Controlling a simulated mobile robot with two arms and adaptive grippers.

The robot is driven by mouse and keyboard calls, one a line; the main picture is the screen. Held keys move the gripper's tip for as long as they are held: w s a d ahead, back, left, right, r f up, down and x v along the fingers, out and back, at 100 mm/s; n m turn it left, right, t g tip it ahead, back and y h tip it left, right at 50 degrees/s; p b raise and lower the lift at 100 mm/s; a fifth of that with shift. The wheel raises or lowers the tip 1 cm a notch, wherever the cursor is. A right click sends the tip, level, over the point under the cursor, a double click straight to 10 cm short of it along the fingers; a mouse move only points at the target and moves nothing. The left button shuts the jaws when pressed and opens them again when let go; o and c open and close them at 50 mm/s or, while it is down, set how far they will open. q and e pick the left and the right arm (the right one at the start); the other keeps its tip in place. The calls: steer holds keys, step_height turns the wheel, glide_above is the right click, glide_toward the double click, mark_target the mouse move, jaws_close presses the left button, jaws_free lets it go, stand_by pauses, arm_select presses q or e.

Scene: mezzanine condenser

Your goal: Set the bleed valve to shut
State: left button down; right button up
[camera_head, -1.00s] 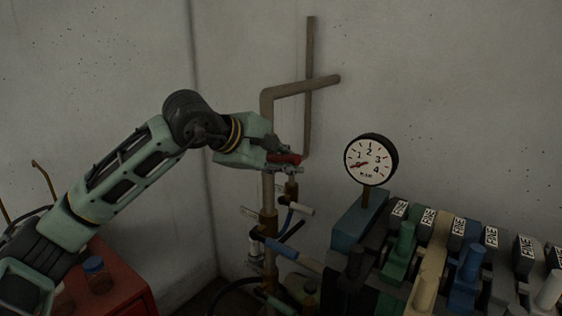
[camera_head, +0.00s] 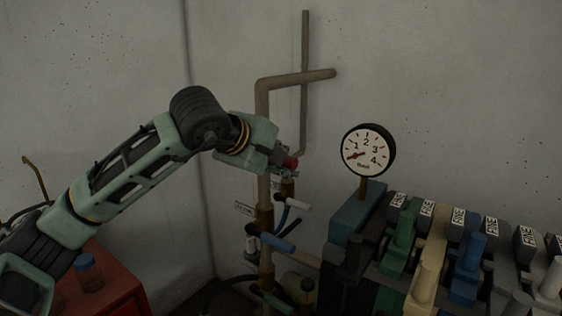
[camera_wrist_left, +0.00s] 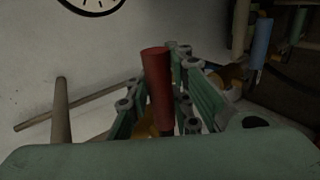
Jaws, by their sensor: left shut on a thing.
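A red valve handle (camera_head: 291,163) shows at the upper part of the valve pipework, just right of the grey-brown bent pipe (camera_head: 263,125). My left gripper (camera_head: 285,160) is shut on this handle, and the fingers hide part of it. In the left wrist view the red handle (camera_wrist_left: 157,80) stands up between the linked green and grey fingers (camera_wrist_left: 160,95). No lettering that names this valve is legible. My right gripper is in neither view.
A row of coloured levers (camera_head: 430,270) fills the lower right. A red cabinet (camera_head: 120,285) with a jar (camera_head: 88,272) stands lower left.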

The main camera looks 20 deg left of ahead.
arm_select(q)
steer(key=c, duration=1.6)
jaws_free()
steer(key=shift+s+a, duration=0.1)
steer(key=shift+s, duration=0.05)
steer(key=shift+o, duration=0.2)
steer(key=v, duration=1.2)
